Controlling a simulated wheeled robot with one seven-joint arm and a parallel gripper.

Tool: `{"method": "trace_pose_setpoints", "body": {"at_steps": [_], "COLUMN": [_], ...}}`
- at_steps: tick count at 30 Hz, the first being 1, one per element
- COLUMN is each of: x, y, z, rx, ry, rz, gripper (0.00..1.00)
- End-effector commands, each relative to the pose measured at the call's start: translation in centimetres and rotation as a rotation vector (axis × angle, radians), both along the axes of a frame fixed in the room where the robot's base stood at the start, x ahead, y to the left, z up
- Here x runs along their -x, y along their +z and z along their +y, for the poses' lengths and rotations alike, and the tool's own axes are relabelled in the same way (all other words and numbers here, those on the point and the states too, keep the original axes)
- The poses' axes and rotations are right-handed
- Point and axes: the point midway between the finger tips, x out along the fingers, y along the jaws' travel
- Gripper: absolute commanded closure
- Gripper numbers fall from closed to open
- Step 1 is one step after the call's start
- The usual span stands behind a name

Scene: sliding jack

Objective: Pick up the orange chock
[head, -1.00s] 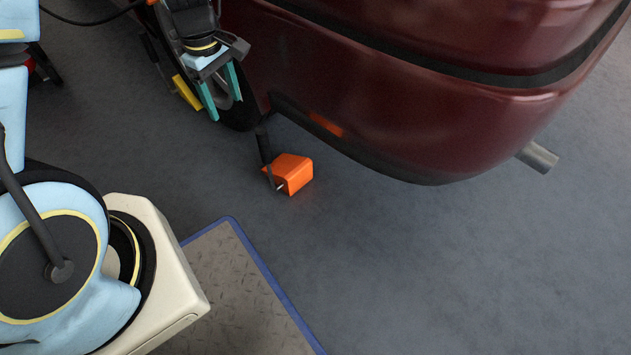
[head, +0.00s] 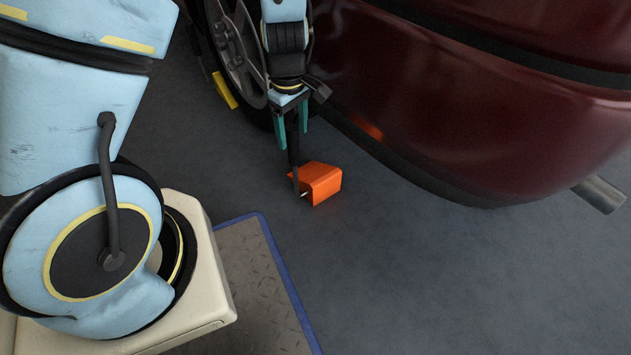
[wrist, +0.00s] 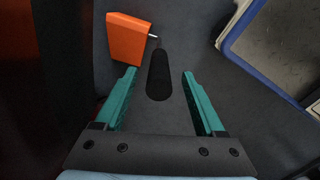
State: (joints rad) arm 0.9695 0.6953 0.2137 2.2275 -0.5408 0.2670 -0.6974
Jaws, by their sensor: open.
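The orange chock (head: 324,182) lies on the grey floor beside the dark red car, with a black handle (head: 294,158) on its left side. In the wrist view the chock (wrist: 127,40) is at the upper left, and the black handle (wrist: 159,75) points down between the fingers. My gripper (head: 292,136) has teal fingers and is open and empty. In the head view it is just above and behind the chock, over the handle's far end. In the wrist view its fingertips (wrist: 159,72) stand on either side of the handle, with visible gaps.
The dark red car body (head: 480,100) overhangs the floor to the right of the chock, with an exhaust pipe (head: 600,193). A wheel (head: 240,50) and a yellow piece (head: 224,90) are behind. A blue-edged metal plate (head: 262,285) lies in front. Open floor is at lower right.

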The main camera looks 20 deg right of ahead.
Motion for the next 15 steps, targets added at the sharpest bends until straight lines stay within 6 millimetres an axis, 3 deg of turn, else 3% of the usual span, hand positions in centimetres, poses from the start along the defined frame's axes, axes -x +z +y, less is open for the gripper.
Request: {"method": "trace_pose_setpoints", "body": {"at_steps": [1, 6, 14, 15], "x": [-0.1, -0.1, -0.2, -0.2], "y": [-1.3, -3.6, -3.6, -3.6], "z": [0.0, 0.0, -0.1, -0.1], "rx": [-0.001, -0.001, 0.001, 0.000], "ry": [0.000, -0.001, -0.001, -0.001], "rz": [0.000, 0.001, 0.000, 0.000], "gripper": [0.29, 0.29, 0.29, 0.32]}}
